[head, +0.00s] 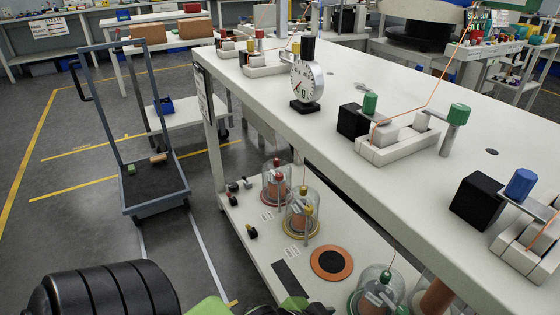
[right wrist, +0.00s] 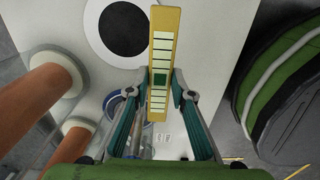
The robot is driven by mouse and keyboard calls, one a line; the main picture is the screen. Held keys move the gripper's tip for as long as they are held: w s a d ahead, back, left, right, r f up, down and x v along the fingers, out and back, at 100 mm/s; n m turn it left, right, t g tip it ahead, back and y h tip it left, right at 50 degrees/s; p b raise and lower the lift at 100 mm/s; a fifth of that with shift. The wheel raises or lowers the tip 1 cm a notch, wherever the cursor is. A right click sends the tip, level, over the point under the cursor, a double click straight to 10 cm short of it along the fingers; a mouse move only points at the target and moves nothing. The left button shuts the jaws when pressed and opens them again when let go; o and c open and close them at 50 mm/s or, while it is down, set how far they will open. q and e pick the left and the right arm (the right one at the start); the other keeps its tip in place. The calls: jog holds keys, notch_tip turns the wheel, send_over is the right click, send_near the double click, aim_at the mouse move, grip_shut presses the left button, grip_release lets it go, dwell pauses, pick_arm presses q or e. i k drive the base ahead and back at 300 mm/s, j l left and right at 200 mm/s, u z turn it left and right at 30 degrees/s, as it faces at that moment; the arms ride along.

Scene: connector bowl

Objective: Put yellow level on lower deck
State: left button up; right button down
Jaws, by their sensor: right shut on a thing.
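The yellow level (right wrist: 162,52) is a long flat bar with pale segments and a dark green square near its middle. In the right wrist view my right gripper (right wrist: 158,88) is shut on it, with one finger on each side. The bar points away from the gripper, over a white surface. Whether it touches that surface cannot be told. The lower deck (head: 262,240) is the white shelf under the long table in the head view. The level is not clearly seen in the head view. My left gripper is not in view.
Red (head: 277,185) and yellow (head: 301,213) domed jars, a green domed jar (head: 376,293) and an orange ring with a black centre (head: 331,281) occupy the deck. Orange columns (right wrist: 35,110) stand left in the wrist view. The upper tabletop (head: 360,90) overhangs the deck.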

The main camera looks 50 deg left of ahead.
aim_at(289, 281)
jog(key=k+j, duration=0.1)
jog(key=j, duration=0.35)
jog(key=k+j, duration=0.1)
jog(key=j, duration=0.4)
jog(key=k+j, duration=0.1)
jog(key=j, duration=0.35)
jog(key=i+j, duration=0.1)
jog(key=j, duration=0.3)
jog(key=i+j, duration=0.1)
jog(key=j, duration=0.3)
jog(key=i+j, duration=0.1)
jog(key=j, duration=0.3)
jog(key=i+j, duration=0.1)
jog(key=j, duration=0.3)
